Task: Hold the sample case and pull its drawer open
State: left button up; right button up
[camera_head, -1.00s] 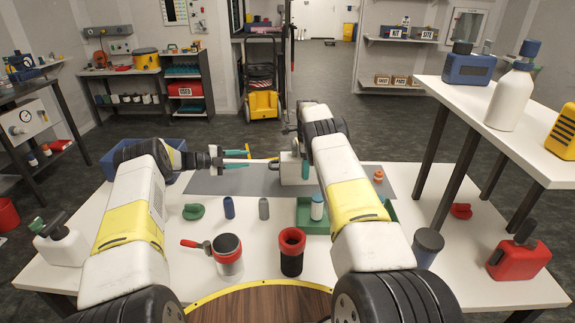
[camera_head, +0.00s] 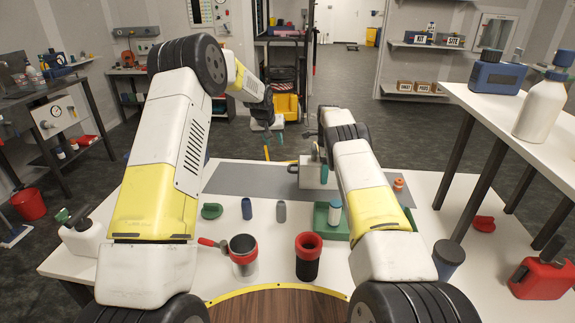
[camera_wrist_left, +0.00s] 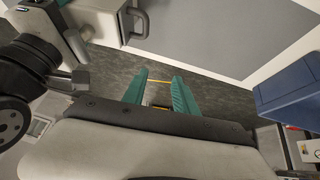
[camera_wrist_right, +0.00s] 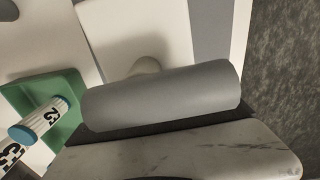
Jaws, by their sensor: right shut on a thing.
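The white sample case (camera_head: 312,175) stands on the grey mat at the back of the table. Its dark drawer handle (camera_head: 292,168) sticks out on the left side, and also shows in the left wrist view (camera_wrist_left: 138,22). I see no clear gap at the drawer. My right gripper (camera_head: 320,152) is shut on the case from above. In the right wrist view a grey cylinder (camera_wrist_right: 165,97) hides its fingers. My left gripper (camera_head: 273,146) is open with green fingers, empty, left of and apart from the handle; its fingers show in the left wrist view (camera_wrist_left: 158,88).
The grey mat (camera_head: 235,180) is clear left of the case. A green tray (camera_head: 325,222) with a white bottle (camera_head: 335,213) stands in front of it. A red-topped cup (camera_head: 308,255) and a jar (camera_head: 243,255) stand nearer. A blue bin (camera_wrist_left: 290,95) shows in the left wrist view.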

pick_arm(q)
jog(key=n+g, duration=0.1)
jog(key=g, duration=0.1)
send_near(289, 167)
jog(key=x, duration=0.8)
jog(key=shift+a, duration=0.15)
jog(key=shift+r, duration=0.1)
grip_shut()
jog(key=shift+a, duration=0.1)
dwell(1.0)
